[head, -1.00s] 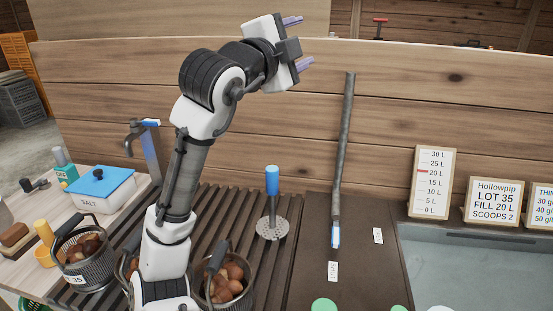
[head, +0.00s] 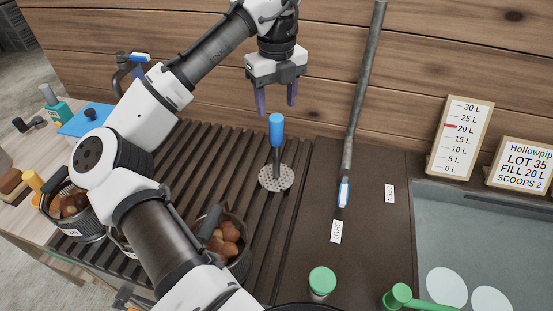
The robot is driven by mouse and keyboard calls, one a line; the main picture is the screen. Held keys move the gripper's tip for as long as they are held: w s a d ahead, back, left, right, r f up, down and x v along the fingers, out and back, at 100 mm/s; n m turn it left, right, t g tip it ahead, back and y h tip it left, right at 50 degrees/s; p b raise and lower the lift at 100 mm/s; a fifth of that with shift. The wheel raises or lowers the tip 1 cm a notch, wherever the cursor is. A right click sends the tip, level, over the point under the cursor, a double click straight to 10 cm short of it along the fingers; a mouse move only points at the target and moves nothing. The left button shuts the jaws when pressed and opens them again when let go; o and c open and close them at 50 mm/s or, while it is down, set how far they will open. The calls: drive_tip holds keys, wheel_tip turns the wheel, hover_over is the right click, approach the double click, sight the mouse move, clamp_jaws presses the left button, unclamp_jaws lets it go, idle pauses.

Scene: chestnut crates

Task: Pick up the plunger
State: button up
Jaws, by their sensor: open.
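The plunger (head: 277,138) stands upright on the dark slatted rack, with a blue handle, a grey rod and a round perforated metal disc at its foot. My gripper (head: 276,101) points down just above the blue handle, its two purple fingers apart and empty. The handle's top is a little below or about level with the fingertips; I cannot tell the exact gap in depth.
Wire baskets of chestnuts (head: 230,240) stand on the rack left of and in front of the plunger. A grey pipe with a blue-and-white lever (head: 344,191) rises to its right. A green-lidded jar (head: 322,281) is at the front. A basin (head: 470,225) lies right.

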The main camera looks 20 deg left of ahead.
sight(276, 117)
drive_tip(key=shift+f+p, duration=0.6)
drive_tip(key=shift+f, duration=3)
clamp_jaws()
